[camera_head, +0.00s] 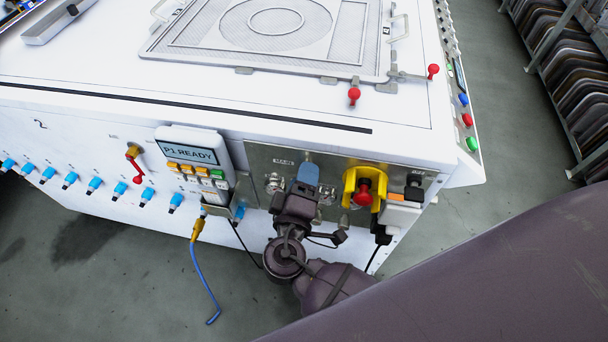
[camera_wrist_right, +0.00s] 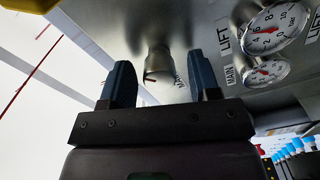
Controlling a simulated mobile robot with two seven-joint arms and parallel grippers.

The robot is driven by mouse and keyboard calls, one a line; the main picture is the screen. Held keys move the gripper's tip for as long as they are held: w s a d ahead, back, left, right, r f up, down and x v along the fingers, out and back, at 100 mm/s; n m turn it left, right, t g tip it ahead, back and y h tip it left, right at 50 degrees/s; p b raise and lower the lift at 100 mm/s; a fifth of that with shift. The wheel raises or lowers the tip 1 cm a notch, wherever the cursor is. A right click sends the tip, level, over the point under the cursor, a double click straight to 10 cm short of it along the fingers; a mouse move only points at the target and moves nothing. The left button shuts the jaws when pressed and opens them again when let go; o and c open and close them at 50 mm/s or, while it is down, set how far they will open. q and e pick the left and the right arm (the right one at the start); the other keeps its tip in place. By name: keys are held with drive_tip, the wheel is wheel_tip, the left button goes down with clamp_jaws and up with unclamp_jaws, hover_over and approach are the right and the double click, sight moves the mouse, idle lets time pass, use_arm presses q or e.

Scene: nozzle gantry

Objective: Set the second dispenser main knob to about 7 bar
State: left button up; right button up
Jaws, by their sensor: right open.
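My right gripper (camera_head: 307,174) points up at the metal panel (camera_head: 262,157) on the machine's front. In the right wrist view the open fingers (camera_wrist_right: 164,82) stand either side of a grey cylindrical knob (camera_wrist_right: 158,62), with visible gaps and no grip on it. The knob has a dark mark on its end face. Two white gauges with red needles, a larger one (camera_wrist_right: 277,28) and a smaller one (camera_wrist_right: 267,73), sit to its right, by LIFT and MAIN labels. I cannot read their pressures surely. In the head view my gripper hides the knob. My left gripper is out of view.
A yellow-collared red emergency button (camera_head: 364,192) sits close right of my gripper. A handheld control box (camera_head: 194,157) with a screen reading P1 READY hangs to the left. A blue cable (camera_head: 200,270) hangs below it. Several blue fittings (camera_head: 94,185) line the machine's front.

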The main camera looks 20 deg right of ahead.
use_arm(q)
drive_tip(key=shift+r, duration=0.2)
use_arm(e)
drive_tip(key=v, duration=1)
drive_tip(key=s+d+f+m+g+y+p, duration=0.1)
drive_tip(key=s+d+f+g+y+p, duration=0.4)
drive_tip(key=d+f, duration=0.45)
use_arm(q)
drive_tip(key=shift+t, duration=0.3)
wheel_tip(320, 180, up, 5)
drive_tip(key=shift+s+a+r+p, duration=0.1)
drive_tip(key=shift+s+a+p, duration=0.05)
drive_tip(key=shift+p, duration=0.75)
use_arm(e)
drive_tip(key=s+d+r+m+t+y, duration=0.1)
drive_tip(key=s+d+r+m+y, duration=0.2)
drive_tip(key=d, duration=0.6)
drive_tip(key=shift+s+r+m+y, duration=0.4)
drive_tip(key=shift+s+m+y, duration=0.6)
drive_tip(key=shift+m, duration=0.1)
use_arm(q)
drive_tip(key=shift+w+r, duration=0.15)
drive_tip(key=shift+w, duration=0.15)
use_arm(e)
drive_tip(key=shift+a, duration=0.1)
drive_tip(key=shift+c, duration=0.3)
